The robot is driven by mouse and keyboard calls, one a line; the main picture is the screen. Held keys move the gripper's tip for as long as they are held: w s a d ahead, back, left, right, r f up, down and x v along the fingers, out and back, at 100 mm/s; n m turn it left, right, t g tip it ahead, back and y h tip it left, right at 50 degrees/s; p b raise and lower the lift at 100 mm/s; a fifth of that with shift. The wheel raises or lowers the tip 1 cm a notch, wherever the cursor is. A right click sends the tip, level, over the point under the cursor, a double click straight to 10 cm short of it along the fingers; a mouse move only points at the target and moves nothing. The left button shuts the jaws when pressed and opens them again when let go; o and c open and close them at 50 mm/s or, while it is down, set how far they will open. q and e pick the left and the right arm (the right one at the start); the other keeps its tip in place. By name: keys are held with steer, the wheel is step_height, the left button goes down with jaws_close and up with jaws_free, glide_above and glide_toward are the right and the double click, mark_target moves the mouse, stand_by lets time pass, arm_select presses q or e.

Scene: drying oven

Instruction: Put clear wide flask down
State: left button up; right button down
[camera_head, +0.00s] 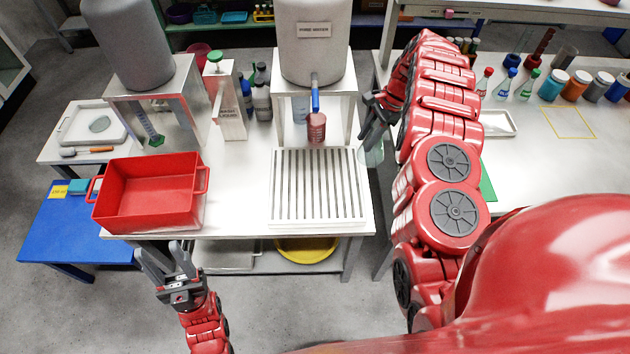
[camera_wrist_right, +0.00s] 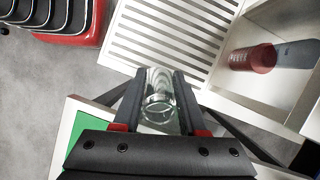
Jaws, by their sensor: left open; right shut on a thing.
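The clear wide flask (camera_wrist_right: 160,98) is held between the fingers of my right gripper (camera_wrist_right: 156,100) in the right wrist view. In the head view the flask (camera_head: 372,155) shows faintly below my right gripper (camera_head: 375,118), at the right edge of the white table, beside the slatted white rack (camera_head: 318,222). The flask appears to be off the surface, over or near the gap between the two tables. My left gripper (camera_head: 168,262) is open and empty, in front of the table below the red bin.
A red bin (camera_head: 150,222) stands left of the rack. A red-brown bottle (camera_head: 316,128) stands under the water tank (camera_head: 312,45). A green mat (camera_head: 487,182) lies on the right table, partly hidden by my right arm. Bottles and small flasks line that table's back.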

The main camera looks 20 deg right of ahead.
mark_target(369, 160)
steer(key=f+m, duration=0.1)
steer(key=s+d+f+m+t, duration=0.1)
steer(key=m, duration=0.1)
steer(key=shift+s+m, duration=0.2)
steer(key=shift+m, duration=0.1)
steer(key=f+b, duration=0.2)
steer(key=f, duration=0.4)
steer(key=shift+d+f, duration=0.1)
steer(key=shift+d, duration=0.1)
steer(key=shift+f, duration=0.35)
steer(key=w+a+p, duration=0.1)
steer(key=a+p, duration=0.1)
steer(key=a, duration=0.3)
steer(key=w+a+f+p, duration=0.1)
steer(key=w+a+p, duration=0.1)
steer(key=a, duration=0.4)
steer(key=w+a+p, duration=0.2)
steer(key=a, duration=0.4)
steer(key=shift+w+a+f, duration=0.15)
steer(key=shift+f, duration=0.2)
